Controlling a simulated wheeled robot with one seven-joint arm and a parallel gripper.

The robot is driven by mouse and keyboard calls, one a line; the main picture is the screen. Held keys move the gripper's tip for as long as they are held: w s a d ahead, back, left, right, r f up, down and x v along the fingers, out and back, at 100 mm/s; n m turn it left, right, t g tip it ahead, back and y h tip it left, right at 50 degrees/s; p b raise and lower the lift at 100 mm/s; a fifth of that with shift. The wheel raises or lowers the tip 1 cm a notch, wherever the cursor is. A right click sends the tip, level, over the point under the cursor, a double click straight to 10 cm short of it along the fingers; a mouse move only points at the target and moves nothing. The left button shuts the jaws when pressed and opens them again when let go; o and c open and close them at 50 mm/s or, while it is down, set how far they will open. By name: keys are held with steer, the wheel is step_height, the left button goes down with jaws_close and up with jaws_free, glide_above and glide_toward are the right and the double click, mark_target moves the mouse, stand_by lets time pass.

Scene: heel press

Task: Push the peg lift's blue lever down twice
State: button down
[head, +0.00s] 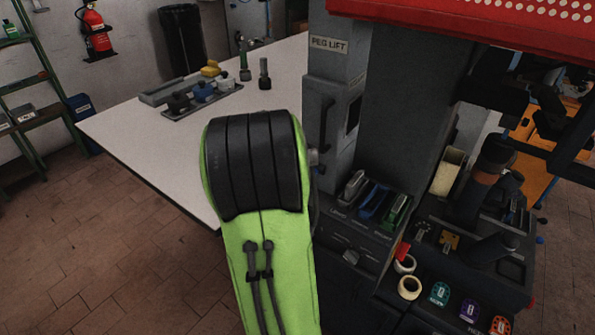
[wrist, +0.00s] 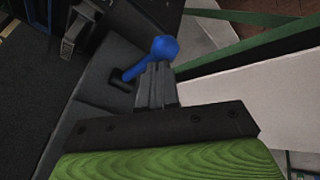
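The peg lift is a grey column (head: 328,75) with a "PEG LIFT" sign, right of my arm in the head view. In the wrist view a blue lever (wrist: 164,48) with a round knob sticks out of a dark slot in a grey housing. My gripper (wrist: 158,68) is shut, with nothing seen between its fingers. Its tips are right at the knob in the picture; I cannot tell whether they touch it. In the head view my green arm hides my gripper and the blue ball-ended lever.
Grey, blue (head: 374,201) and green handles stand on a dark panel right of my arm. A white table (head: 130,130) behind my arm holds a grey tray (head: 181,112) of knobs and pegs. A red hood (head: 480,18) hangs over the upper right.

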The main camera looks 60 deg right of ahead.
steer(key=shift+s+d+r+p, duration=0.1)
steer(key=shift+d+r+p, duration=0.25)
steer(key=shift+r+p, duration=0.55)
steer(key=shift+d+r+p, duration=0.35)
steer(key=shift+r+p, duration=0.4)
steer(key=shift+r, duration=0.4)
steer(key=shift+s+d+r+p, duration=0.1)
steer(key=shift+d+r+p, duration=0.25)
steer(key=shift+r+p, duration=0.55)
steer(key=shift+r, duration=0.1)
steer(key=r+p, duration=0.2)
steer(key=d+r+p, duration=0.1)
steer(key=r+p, duration=0.1)
steer(key=shift+d+r, duration=0.2)
steer(key=shift+r, duration=0.2)
